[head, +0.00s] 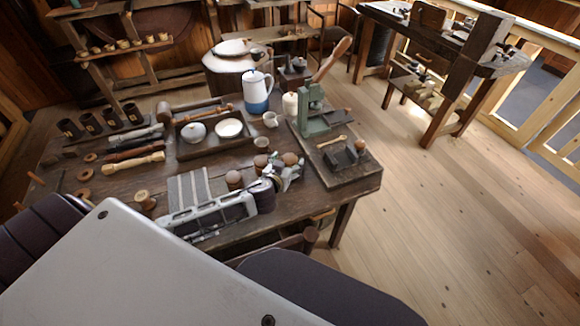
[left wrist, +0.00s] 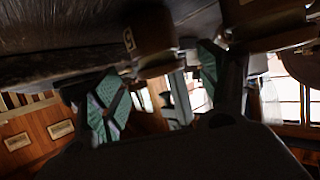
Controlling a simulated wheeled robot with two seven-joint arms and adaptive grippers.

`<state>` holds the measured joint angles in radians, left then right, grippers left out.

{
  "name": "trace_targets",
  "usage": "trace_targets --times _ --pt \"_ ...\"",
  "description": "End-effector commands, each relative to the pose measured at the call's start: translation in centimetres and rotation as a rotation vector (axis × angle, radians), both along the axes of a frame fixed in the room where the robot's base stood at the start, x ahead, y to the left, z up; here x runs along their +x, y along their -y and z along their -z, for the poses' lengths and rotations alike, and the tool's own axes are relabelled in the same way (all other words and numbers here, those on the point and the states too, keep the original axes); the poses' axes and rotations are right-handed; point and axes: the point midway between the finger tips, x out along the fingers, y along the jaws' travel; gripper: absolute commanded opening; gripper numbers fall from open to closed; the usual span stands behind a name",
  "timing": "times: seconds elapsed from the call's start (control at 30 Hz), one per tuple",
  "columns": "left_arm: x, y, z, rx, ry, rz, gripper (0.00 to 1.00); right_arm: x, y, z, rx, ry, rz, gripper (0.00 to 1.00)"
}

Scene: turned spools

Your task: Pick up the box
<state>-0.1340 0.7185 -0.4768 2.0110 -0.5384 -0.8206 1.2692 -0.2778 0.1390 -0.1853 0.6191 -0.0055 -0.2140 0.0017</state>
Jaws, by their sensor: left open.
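Several small round brown lidded pieces stand near the front of the workbench (head: 310,185), one left of my gripper (head: 234,180) and one just behind it (head: 290,158). I cannot tell for sure which one is the box. My left gripper (head: 287,172) is open among them, low over the bench, and partly hides them. In the left wrist view its two fingers with greenish pads (left wrist: 158,88) are spread apart, with nothing visibly held. A brown rounded piece (left wrist: 150,38) shows near the fingers, dark and cropped. My right gripper is out of view.
A green press (head: 313,112) stands on a board to the right.

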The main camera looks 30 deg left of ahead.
Motion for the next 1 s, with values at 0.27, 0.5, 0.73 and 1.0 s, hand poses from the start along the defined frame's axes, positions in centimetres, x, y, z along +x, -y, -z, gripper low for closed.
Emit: trace_targets --times 0.27,0.5,0.73,1.0 --pt "1.8 -0.3 0.8 0.001 0.001 0.001 0.76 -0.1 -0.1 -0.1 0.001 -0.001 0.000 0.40" --pt "3.0 -0.4 1.4 0.000 0.000 0.002 0.76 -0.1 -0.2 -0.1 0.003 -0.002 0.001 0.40" --pt "3.2 -0.4 1.5 0.000 -0.001 0.002 0.76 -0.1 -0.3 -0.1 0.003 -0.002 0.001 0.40" --pt "3.2 -0.4 1.5 0.000 -0.001 0.002 0.76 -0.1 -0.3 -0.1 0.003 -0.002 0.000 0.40"
